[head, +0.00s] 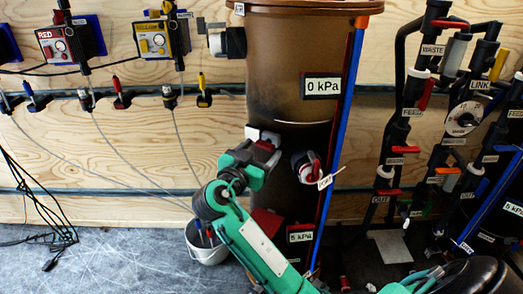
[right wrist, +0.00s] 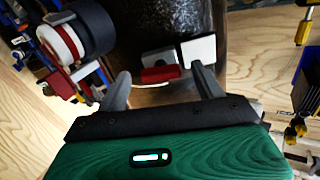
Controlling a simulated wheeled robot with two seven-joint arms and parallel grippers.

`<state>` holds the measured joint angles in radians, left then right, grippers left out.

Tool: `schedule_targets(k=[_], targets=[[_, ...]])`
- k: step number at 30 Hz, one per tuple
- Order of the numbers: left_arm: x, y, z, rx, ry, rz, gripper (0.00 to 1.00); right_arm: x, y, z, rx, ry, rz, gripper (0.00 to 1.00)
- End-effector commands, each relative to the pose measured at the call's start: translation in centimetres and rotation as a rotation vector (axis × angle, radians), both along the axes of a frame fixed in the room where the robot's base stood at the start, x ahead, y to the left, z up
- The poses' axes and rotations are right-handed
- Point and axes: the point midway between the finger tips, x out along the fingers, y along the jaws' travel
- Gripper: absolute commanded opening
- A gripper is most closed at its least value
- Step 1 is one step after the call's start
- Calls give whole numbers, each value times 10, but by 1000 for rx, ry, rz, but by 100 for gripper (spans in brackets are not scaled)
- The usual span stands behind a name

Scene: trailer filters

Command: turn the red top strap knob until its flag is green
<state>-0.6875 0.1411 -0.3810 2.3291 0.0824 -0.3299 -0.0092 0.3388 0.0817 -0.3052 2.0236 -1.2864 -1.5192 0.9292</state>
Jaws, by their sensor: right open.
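A small red knob (right wrist: 160,74) sits on the dark lower wall of the tank, in front of my right gripper in the right wrist view. A grey block and a white plate (right wrist: 198,51) are beside it; I see no green on them. In the head view the knob is mostly hidden by my right gripper (head: 264,147), which is up against the tank front. In the right wrist view its two fingers (right wrist: 162,88) are apart, with the knob between and beyond them; contact cannot be told. My left gripper is not in view.
The brown tank (head: 285,60) carries a 0 kPa label (head: 322,86). A round red and white fitting with a tag (head: 306,168) sticks out right of my gripper. A white bucket (head: 207,251) stands on the floor. Black pipes (head: 408,100) are at right.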

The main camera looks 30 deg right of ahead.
Motion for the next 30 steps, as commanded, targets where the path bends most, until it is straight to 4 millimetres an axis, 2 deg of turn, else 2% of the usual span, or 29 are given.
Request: schedule_targets(k=[4,13,20,27,30], targets=[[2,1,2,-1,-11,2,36,5,-9,0,0,0,-1,69],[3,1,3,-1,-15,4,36,6,-11,0,0,-1,0,69],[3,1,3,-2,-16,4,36,6,-10,0,0,0,0,24],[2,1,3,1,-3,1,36,5,-10,0,-7,15,0,24],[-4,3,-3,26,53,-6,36,5,-10,1,-20,41,0,24]])
